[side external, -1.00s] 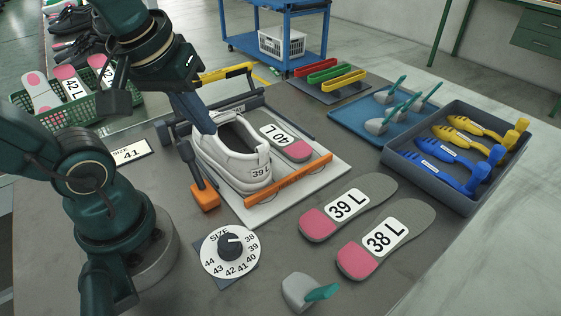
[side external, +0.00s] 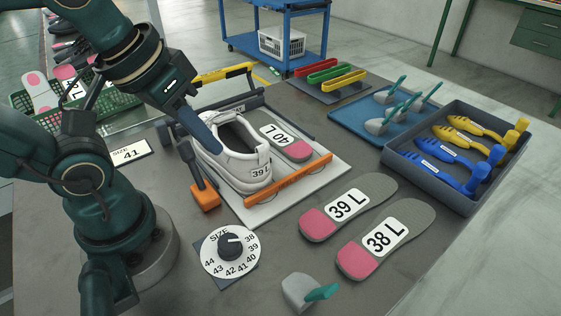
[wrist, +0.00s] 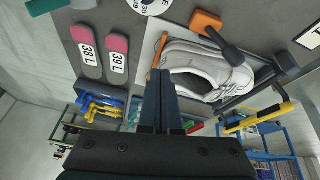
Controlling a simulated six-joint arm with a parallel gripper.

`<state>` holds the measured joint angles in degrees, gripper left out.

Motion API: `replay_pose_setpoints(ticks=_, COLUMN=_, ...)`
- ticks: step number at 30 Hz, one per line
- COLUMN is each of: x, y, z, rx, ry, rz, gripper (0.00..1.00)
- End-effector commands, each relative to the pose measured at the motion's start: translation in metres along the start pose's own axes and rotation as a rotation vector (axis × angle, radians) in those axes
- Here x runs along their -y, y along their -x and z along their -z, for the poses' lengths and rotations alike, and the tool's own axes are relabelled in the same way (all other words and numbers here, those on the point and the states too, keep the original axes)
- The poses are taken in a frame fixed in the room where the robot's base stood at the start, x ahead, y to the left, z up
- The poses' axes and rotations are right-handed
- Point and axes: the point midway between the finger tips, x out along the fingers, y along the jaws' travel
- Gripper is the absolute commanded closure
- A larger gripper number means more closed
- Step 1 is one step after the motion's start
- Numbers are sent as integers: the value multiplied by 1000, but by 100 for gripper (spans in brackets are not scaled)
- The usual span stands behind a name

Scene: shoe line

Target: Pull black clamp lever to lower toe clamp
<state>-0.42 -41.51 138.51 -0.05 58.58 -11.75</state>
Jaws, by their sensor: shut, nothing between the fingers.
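The black clamp lever (side external: 193,167) rises from an orange block (side external: 205,198) left of the shoe. It leans back and left. In the wrist view the lever (wrist: 222,44) lies to the right of my gripper (wrist: 161,76). A white shoe (side external: 245,178) marked 39 L stands on the light plate, its toe end partly hidden by my gripper. My gripper (side external: 212,146) is shut and empty, its tips at or over the shoe's left side. I cannot tell whether they touch it. I cannot make out the toe clamp for certain; a dark bar (side external: 247,101) crosses behind the shoe.
A size dial (side external: 231,250) and a SIZE 41 card (side external: 129,151) are nearby. A yellow handle (side external: 224,73) stands behind. Insoles 39 L (side external: 350,207) and 38 L (side external: 388,241) lie right.

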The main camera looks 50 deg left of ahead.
Motion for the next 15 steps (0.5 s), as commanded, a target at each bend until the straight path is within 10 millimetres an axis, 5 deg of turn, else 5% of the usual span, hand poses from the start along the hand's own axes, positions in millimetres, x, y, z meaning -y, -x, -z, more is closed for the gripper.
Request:
replay_pose_setpoints(ticks=8, x=34, y=10, z=31, rx=182, ry=552, rz=149, gripper=100)
replay_pose_setpoints(ticks=15, x=82, y=9, z=52, rx=329, ry=1027, rz=292, gripper=100)
